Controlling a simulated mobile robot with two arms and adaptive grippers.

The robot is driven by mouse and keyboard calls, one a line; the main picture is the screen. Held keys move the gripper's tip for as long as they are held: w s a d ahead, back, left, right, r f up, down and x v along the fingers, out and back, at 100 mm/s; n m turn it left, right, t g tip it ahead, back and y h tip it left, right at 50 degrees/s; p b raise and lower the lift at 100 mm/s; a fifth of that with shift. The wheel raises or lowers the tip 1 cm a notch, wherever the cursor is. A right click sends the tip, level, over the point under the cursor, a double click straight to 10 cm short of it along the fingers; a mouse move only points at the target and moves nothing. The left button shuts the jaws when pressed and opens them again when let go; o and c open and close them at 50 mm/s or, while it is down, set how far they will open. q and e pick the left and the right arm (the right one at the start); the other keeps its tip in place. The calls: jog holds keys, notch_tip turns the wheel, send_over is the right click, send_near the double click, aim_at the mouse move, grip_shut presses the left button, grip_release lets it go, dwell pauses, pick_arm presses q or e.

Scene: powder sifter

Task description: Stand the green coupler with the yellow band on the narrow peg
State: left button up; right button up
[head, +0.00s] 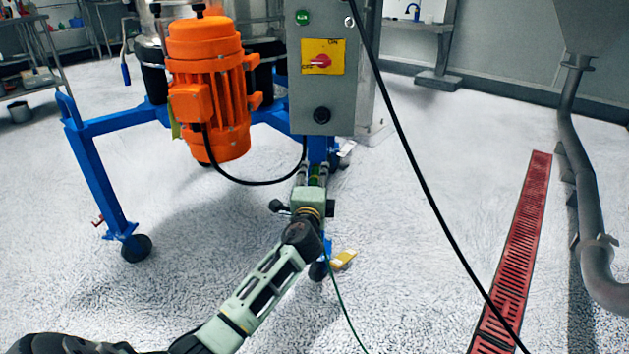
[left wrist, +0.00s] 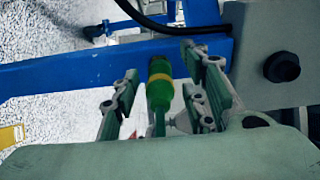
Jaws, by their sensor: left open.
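The green coupler with the yellow band (left wrist: 160,90) shows in the left wrist view, roughly end-on to the camera, between the two fingers of my left gripper (left wrist: 160,64). The fingers stand apart, with a visible gap on each side of the coupler. In the head view my left gripper (head: 314,173) reaches up to just below the grey control box, and a small bit of green shows between its fingers. I cannot make out the narrow peg in either view. My right gripper is not in view.
The grey control box (head: 322,90) and a blue frame (head: 98,172) with an orange motor (head: 208,90) stand close around the gripper. A black cable (head: 428,190) hangs across the head view. A yellow item (head: 343,259) lies near the wrist.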

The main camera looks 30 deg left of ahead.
pick_arm(q)
jog(key=shift+w+a, duration=0.2)
jog(key=shift+w, duration=0.2)
dwell(1.0)
